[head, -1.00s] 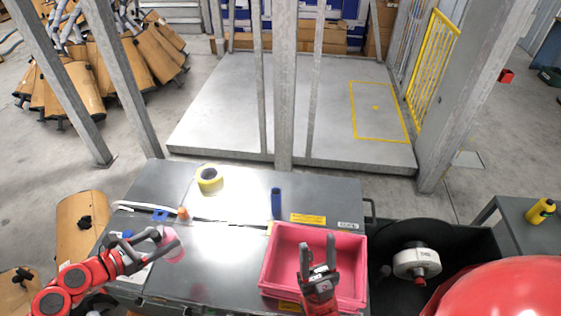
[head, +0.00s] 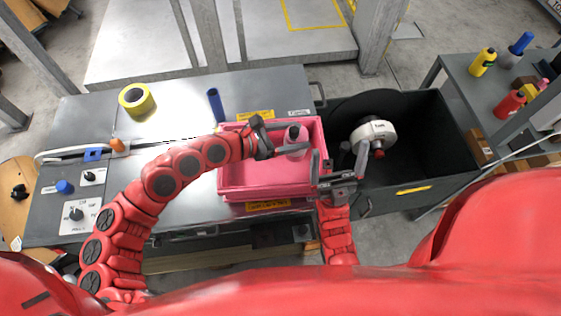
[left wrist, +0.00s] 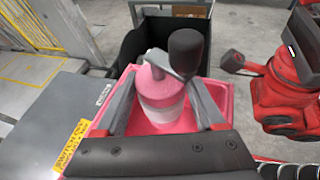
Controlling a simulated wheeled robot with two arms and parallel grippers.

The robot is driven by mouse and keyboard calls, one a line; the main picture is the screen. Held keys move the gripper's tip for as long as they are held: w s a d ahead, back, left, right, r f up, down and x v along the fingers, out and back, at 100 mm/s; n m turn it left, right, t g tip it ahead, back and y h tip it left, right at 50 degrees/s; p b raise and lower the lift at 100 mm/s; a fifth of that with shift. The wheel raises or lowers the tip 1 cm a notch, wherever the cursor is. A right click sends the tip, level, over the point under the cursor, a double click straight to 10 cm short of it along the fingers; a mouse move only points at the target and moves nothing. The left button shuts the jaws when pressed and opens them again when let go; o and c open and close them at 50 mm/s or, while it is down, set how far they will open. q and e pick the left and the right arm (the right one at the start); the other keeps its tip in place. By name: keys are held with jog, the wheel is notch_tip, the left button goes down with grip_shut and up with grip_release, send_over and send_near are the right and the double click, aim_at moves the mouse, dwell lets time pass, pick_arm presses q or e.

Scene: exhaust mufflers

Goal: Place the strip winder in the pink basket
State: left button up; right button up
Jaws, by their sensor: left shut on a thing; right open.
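The strip winder (head: 295,152) is a pink and white cylinder; the left wrist view shows it (left wrist: 160,95) with a grey crank and a dark knob on top. My left gripper (head: 290,140) is shut on it and holds it over the pink basket (head: 228,183). Whether it touches the basket floor, I cannot tell. The basket also shows behind the winder in the left wrist view (left wrist: 222,95). My right gripper (head: 338,150) is open and empty at the basket's right edge, beside the black bin.
The black bin (head: 440,125), right of the basket, holds a white drum-shaped tool (head: 374,133). Yellow tape (head: 136,99) and a blue cylinder (head: 215,105) are on the grey worktop (head: 180,85). A side table (head: 465,72) with several bottles stands at the right.

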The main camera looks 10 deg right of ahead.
pick_arm(q)
notch_tip(320, 180, down, 4)
jog(key=shift+r, duration=0.1)
notch_tip(320, 180, down, 4)
jog(key=shift+r+p, duration=0.2)
jog(key=shift+p, duration=0.1)
jog(key=shift+f, duration=0.35)
jog(key=shift+f, duration=0.15)
jog(key=o, duration=1.5)
jog(key=shift+a, duration=0.1)
